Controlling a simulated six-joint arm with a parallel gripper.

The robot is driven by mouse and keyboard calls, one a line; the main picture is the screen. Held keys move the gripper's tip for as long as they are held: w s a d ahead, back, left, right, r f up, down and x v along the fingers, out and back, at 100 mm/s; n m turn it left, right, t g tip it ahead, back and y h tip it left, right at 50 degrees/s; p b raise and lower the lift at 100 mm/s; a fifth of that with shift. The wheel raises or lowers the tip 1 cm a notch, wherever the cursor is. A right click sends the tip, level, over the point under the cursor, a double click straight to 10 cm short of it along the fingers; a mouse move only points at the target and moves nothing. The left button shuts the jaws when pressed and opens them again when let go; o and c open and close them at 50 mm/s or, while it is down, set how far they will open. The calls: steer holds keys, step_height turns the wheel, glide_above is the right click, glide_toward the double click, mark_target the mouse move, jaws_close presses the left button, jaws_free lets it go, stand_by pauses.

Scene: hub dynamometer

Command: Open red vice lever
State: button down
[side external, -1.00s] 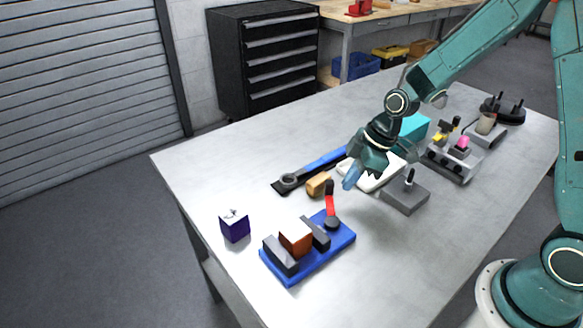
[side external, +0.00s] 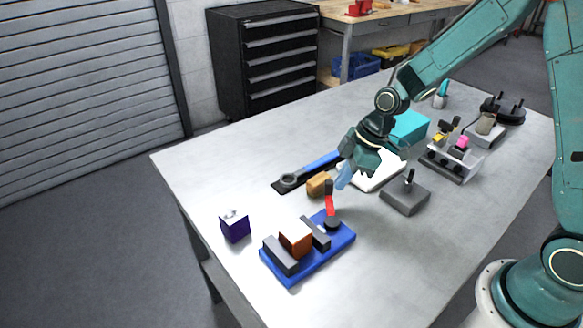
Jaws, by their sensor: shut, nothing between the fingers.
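The red vice lever (side external: 329,206) stands up from a dark round pivot at the back right end of the blue vice base (side external: 318,260). An orange-brown block (side external: 296,239) sits between the grey vice jaws (side external: 280,255). My gripper (side external: 343,178) is shut and empty, its light blue fingers pointing down. In the picture it is just above and to the right of the lever's tip. I cannot tell whether it touches the lever, but a small gap seems to show.
A grey block with a peg (side external: 405,193) is to the right. The table front (side external: 370,280) is clear.

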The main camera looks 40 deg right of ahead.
mark_target(328, 180)
steer(key=shift+w+a+n, duration=0.15)
steer(key=shift+w+n, duration=0.15)
steer(key=w+a+n, duration=0.1)
steer(key=n+g, duration=0.1)
steer(key=n, duration=0.1)
steer(key=shift+w+a+y, duration=0.3)
steer(key=shift+w+a, duration=0.05)
steer(key=shift+w+a+n+g, duration=0.4)
steer(key=shift+a+n, duration=0.25)
steer(key=shift+n, duration=0.3)
steer(key=shift+w+a+n+g, duration=0.3)
steer(key=shift+a+n+g, duration=0.3)
steer(key=shift+n, duration=0.35)
steer(key=shift+d, duration=0.65)
steer(key=d, duration=0.3)
steer(key=shift+r, duration=0.4)
steer(key=v, duration=0.9)
steer(key=shift+s, duration=0.15)
